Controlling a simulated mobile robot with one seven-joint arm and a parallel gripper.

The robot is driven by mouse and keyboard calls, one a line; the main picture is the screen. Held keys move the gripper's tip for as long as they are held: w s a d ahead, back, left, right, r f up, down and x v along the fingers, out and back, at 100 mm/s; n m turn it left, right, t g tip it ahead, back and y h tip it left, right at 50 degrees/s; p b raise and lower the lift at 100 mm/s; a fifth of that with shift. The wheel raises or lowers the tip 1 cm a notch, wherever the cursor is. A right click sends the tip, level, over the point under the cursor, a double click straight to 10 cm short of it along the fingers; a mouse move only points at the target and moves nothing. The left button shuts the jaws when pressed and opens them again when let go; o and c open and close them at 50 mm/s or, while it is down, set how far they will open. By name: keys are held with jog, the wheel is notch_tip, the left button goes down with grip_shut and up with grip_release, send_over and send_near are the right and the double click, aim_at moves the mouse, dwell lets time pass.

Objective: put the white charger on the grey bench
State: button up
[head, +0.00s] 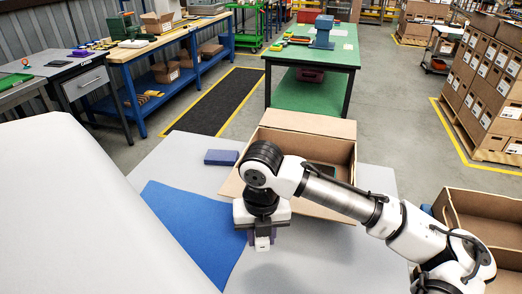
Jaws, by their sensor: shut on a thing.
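My gripper (262,231) points down over the grey bench (330,245), at the right edge of a blue mat. It is shut on a small white thing, apparently the white charger (262,244), which shows just below the jaws. Most of the charger is hidden by the gripper, and I cannot tell whether it touches the bench. Dark purple parts show beside the jaws; I cannot tell whether they belong to the gripper.
The blue mat (190,225) lies left of my gripper. A dark blue box (222,157) lies behind it. An open, tilted carton (338,152) stands behind my arm, with something dark green inside. More open cartons (480,212) are at right. Bare bench shows in front of the gripper.

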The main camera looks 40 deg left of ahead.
aim_at(261, 260)
jog(key=shift+f, duration=3.35)
jog(key=shift+f, duration=0.2)
jog(key=o, duration=1.1)
jog(key=shift+c, duration=0.2)
jog(key=shift+r, duration=0.15)
